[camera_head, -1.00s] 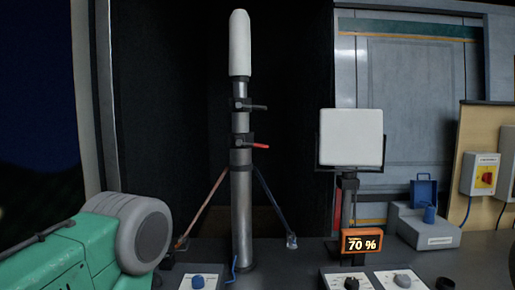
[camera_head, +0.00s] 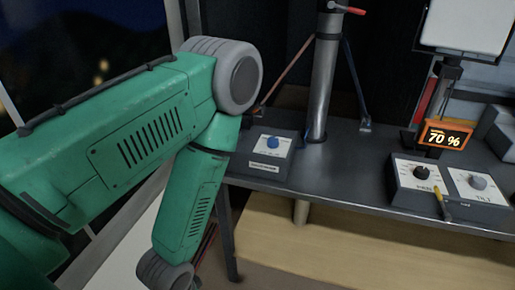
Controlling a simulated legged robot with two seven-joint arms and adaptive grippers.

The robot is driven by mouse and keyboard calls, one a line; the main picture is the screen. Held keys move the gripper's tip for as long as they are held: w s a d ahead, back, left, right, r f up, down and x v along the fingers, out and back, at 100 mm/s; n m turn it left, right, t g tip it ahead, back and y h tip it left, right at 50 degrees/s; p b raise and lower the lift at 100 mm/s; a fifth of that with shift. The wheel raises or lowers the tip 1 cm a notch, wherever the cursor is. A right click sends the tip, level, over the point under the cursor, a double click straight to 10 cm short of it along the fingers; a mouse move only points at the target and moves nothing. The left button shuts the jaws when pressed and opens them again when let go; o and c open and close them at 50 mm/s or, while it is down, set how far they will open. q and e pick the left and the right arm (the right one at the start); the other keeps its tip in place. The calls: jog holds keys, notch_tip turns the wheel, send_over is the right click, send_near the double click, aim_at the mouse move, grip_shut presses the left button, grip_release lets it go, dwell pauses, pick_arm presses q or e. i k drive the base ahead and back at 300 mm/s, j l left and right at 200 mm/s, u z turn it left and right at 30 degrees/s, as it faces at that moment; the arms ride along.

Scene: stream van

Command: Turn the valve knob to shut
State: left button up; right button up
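A blue knob (camera_head: 273,142) stands on top of a dark box (camera_head: 288,158) with a white dial face, on the left end of the dark table. The box's label is too small to read, so I cannot tell for sure that this is the valve knob. A red-handled lever (camera_head: 349,11) sticks out from the metal mast (camera_head: 323,80) at the top edge. My green left arm comes in from the left and bends down in front of the table's left end, left of the blue knob. Neither of my grippers is in view.
A box with a black knob (camera_head: 422,172) and a grey knob (camera_head: 478,182) stands at the right; a yellow-handled tool (camera_head: 442,203) lies against it. An orange display (camera_head: 444,138) reads 70 %. The table (camera_head: 330,178) is clear between the boxes.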

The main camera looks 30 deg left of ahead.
aim_at(273, 142)
jog(key=i+l+u, duration=0.6)
jog(key=i+l, duration=0.2)
jog(key=l, duration=0.15)
